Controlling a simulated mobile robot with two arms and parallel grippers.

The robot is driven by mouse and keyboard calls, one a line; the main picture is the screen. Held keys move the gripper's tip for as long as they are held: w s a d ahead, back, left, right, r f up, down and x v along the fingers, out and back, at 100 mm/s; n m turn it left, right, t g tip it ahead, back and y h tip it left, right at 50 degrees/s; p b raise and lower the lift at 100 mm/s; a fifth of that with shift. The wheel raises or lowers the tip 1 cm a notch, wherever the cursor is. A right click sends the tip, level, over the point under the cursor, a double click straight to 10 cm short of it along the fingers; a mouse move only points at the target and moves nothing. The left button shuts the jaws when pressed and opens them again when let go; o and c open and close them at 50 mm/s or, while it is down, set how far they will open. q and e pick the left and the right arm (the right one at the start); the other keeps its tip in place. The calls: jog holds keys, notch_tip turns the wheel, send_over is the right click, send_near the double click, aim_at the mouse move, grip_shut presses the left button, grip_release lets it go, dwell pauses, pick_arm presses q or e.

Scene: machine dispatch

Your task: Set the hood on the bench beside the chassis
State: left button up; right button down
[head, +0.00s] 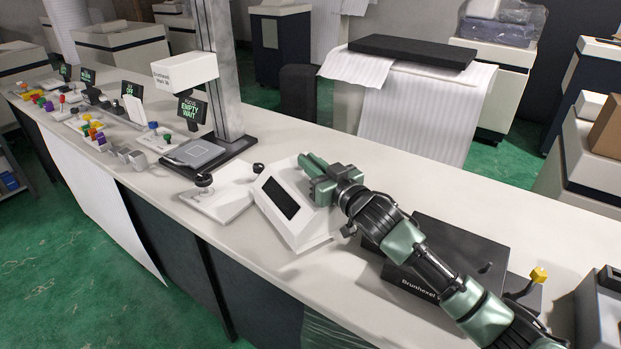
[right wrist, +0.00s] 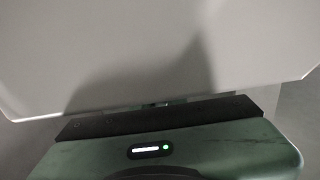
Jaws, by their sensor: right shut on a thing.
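The hood (head: 283,217) is a white wedge-shaped cover with a dark rectangular window, and it is at the middle of the bench in the head view. My right gripper (head: 309,165) is shut on its upper right edge. In the right wrist view a broad pale surface of the hood (right wrist: 150,55) fills the upper part, right in front of the gripper. Left of the hood is a low white base with a black knob (head: 218,201), which looks like the chassis. I cannot tell whether the hood touches the bench. My left gripper is not in view.
A dark flat box marked Brunhexel (head: 460,250) lies under my right arm. A post on a dark base (head: 215,152) stands behind the white base. Small coloured-knob parts (head: 95,130) line the bench (head: 480,190) at left. The back strip right of the hood is clear.

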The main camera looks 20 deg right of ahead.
aim_at(302, 171)
jog(key=shift+f, duration=1.9)
jog(key=shift+f, duration=0.2)
jog(key=c, duration=1.5)
grip_release()
jog(key=shift+f, duration=0.15)
jog(key=shift+o, duration=0.2)
jog(key=shift+s, duration=0.2)
jog(key=b+v, duration=0.1)
jog(key=v, duration=1)
jog(key=shift+s+r, duration=0.25)
jog(key=shift+s, duration=0.1)
